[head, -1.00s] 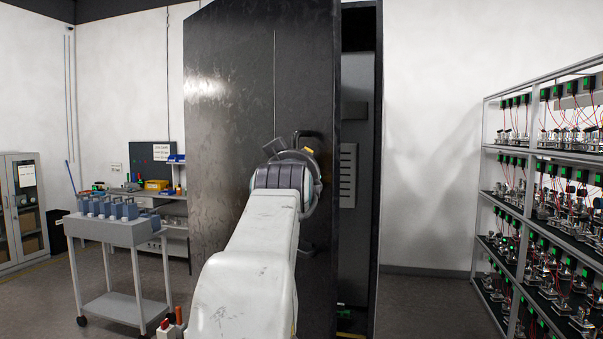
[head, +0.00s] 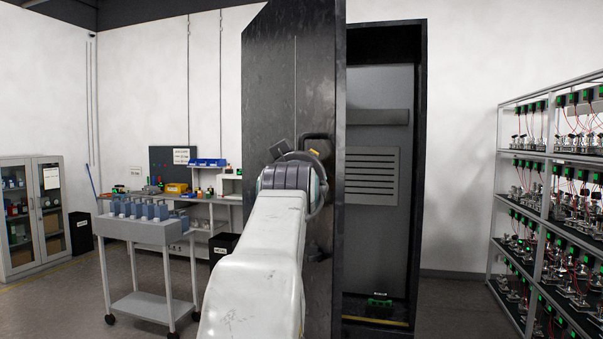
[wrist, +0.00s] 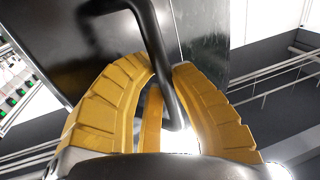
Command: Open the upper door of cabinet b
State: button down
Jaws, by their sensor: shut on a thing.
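The black cabinet door (head: 267,90) stands swung partly open, with the cabinet's dark inside (head: 378,130) showing to its right. Its bent black handle (head: 318,138) is near the door's right edge, mostly behind my arm's end in the head view. In the wrist view my gripper (wrist: 162,75) has its yellow fingers closed around the handle (wrist: 150,30), with the door's face (wrist: 90,45) behind it. The head view hides my fingertips behind my wrist. No label tells which cabinet this is.
A grey cart (head: 150,230) with blue-grey units stands to the left. A workbench (head: 205,205) is behind it, and a glass-door cupboard (head: 35,215) at far left. A rack (head: 545,190) of wired devices stands at right. Floor between cabinet and rack looks clear.

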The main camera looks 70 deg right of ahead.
jog(key=shift+s+d+f, duration=0.1)
jog(key=shift+f, duration=0.15)
jog(key=c, duration=1.5)
grip_release()
jog(key=shift+s, duration=0.1)
jog(key=shift+c, duration=0.2)
jog(key=shift+o, duration=0.7)
jog(key=shift+s+a+r, duration=0.15)
jog(key=shift+a, duration=0.05)
jog(key=o, duration=0.3)
jog(key=shift+r, duration=0.1)
jog(key=v, duration=1.2)
